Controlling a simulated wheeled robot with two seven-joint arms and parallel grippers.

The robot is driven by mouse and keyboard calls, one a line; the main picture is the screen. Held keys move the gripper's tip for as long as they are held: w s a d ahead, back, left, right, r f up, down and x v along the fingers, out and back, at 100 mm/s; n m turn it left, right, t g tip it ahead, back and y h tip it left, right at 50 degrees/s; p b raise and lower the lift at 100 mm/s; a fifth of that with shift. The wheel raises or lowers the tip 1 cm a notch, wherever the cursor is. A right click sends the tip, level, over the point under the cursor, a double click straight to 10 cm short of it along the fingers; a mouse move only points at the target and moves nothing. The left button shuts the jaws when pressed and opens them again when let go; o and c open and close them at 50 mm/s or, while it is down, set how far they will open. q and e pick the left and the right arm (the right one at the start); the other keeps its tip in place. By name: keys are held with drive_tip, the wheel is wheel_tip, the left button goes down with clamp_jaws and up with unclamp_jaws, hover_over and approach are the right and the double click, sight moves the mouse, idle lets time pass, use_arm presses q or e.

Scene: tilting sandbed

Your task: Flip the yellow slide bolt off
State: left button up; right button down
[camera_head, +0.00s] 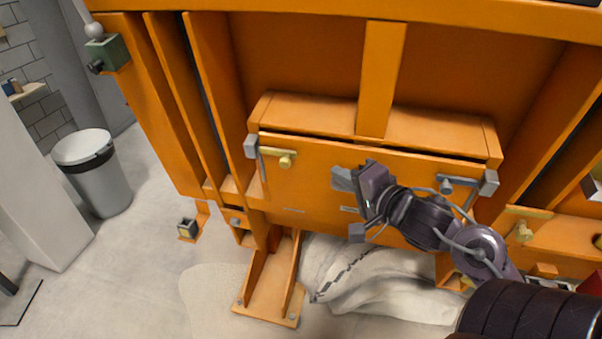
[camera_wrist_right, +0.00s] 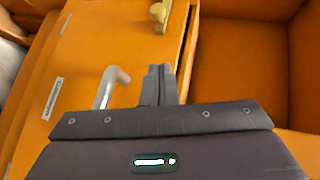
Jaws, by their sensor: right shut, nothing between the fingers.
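A yellow slide bolt (camera_head: 286,159) sits near the upper left of the orange box's front panel (camera_head: 310,185). In the right wrist view, a yellow bolt (camera_wrist_right: 160,15) shows at the top edge, beyond the fingertips. A second yellow bolt (camera_head: 522,231) is at the lower right in the head view. My right gripper (camera_head: 343,178) is in front of the panel, to the right of the left bolt and apart from it. Its fingers (camera_wrist_right: 158,85) are together and empty. My left gripper is out of view.
A grey bent handle (camera_wrist_right: 112,85) is left of the fingers in the wrist view. Grey latches (camera_head: 251,147) (camera_head: 487,183) sit at the panel's ends. An orange upright (camera_head: 382,80) rises behind. A white sack (camera_head: 365,285) lies below.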

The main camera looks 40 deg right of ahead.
approach(295, 156)
drive_tip(key=w+d, duration=0.2)
drive_tip(key=w, duration=0.1)
drive_tip(key=shift+w+a+f+p, duration=0.25)
drive_tip(key=shift+w+a, duration=0.15)
drive_tip(key=shift+a, duration=0.1)
drive_tip(key=shift+w+a+f+p, duration=0.1)
drive_tip(key=shift+w+a+f, duration=0.1)
drive_tip(key=shift+w+a, duration=0.25)
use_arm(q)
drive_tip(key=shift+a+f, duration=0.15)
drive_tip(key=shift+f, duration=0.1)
use_arm(e)
drive_tip(key=shift+w+a+f, duration=0.25)
drive_tip(key=shift+w+a, duration=0.2)
drive_tip(key=shift+a, duration=0.25)
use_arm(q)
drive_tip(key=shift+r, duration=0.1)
use_arm(e)
drive_tip(key=shift+r, duration=0.1)
